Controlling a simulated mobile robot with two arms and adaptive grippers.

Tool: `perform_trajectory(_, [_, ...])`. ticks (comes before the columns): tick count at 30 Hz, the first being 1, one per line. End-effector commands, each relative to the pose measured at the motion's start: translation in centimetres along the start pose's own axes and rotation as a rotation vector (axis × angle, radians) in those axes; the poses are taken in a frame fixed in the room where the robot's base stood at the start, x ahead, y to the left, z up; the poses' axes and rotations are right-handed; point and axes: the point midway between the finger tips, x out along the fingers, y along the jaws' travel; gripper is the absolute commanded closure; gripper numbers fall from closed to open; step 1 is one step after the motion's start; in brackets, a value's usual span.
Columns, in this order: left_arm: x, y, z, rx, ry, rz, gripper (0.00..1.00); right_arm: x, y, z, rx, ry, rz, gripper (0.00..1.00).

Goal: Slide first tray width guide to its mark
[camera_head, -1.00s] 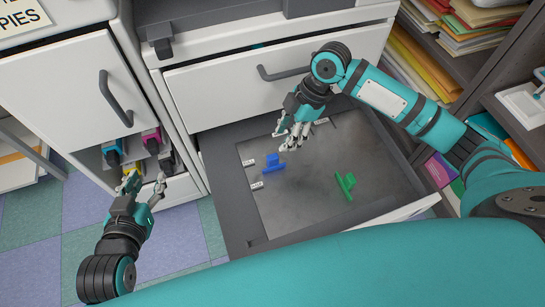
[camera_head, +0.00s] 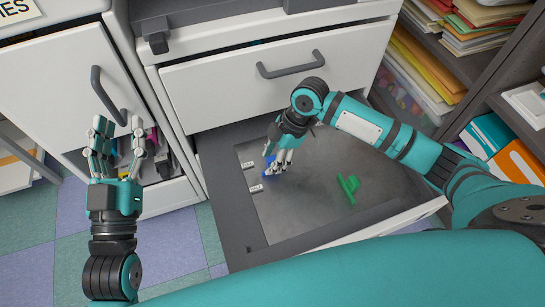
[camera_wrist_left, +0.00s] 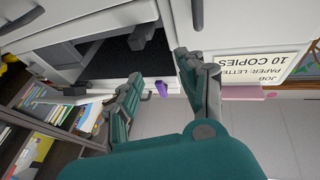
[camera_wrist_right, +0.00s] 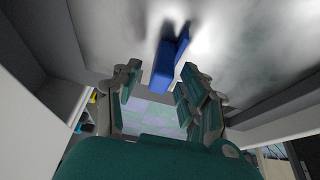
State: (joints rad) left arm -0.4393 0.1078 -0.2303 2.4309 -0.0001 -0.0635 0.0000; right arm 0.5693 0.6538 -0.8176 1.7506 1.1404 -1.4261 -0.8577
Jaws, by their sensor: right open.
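The open paper tray (camera_head: 222,195) lies below the copier with a grey floor. A blue width guide (camera_head: 268,168) stands at its left part, partly hidden by my right gripper (camera_head: 279,168). In the right wrist view the blue guide (camera_wrist_right: 166,66) shows just ahead of the parted fingers (camera_wrist_right: 158,98); contact cannot be told. A green guide (camera_head: 348,189) stands further right in the tray. White mark labels lie on the left side, one higher (camera_head: 248,165) and one lower (camera_head: 256,188). My left gripper (camera_head: 121,148) is open and empty, left of the tray; it also shows in the left wrist view (camera_wrist_left: 160,85).
A closed drawer (camera_head: 230,90) with a grey handle (camera_head: 291,65) is above the tray. A white cabinet door (camera_head: 60,80) is at the left. Shelves of folders and paper (camera_head: 440,60) stand at the right. Tiled floor (camera_head: 180,235) is free at the lower left.

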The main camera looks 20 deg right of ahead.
Motion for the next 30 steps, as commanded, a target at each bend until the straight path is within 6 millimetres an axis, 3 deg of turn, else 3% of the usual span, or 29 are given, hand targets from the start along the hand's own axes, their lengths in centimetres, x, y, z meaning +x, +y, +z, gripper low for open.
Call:
perform_trajectory(3, [0.0,0.0,0.0,0.0,-0.001,0.0,0.6,0.0,0.0,0.0,0.0,0.0,0.0,0.58])
perform_trajectory(13, [0.0,0.0,0.1,0.0,-0.003,0.0,0.6,0.0,0.0,0.0,0.0,0.0,0.0,1.0])
perform_trajectory(23, [0.0,0.0,0.1,0.0,-0.003,0.0,0.6,0.0,0.0,0.0,0.0,0.0,0.0,1.0])
perform_trajectory(26, [0.0,-0.1,0.4,0.001,-0.032,-0.002,0.6,-0.1,0.9,-0.1,0.003,0.001,0.001,1.0])
perform_trajectory(30, [-0.3,-0.4,2.4,0.004,-0.151,-0.009,0.6,-0.2,2.9,-0.1,0.003,0.001,0.001,1.0])
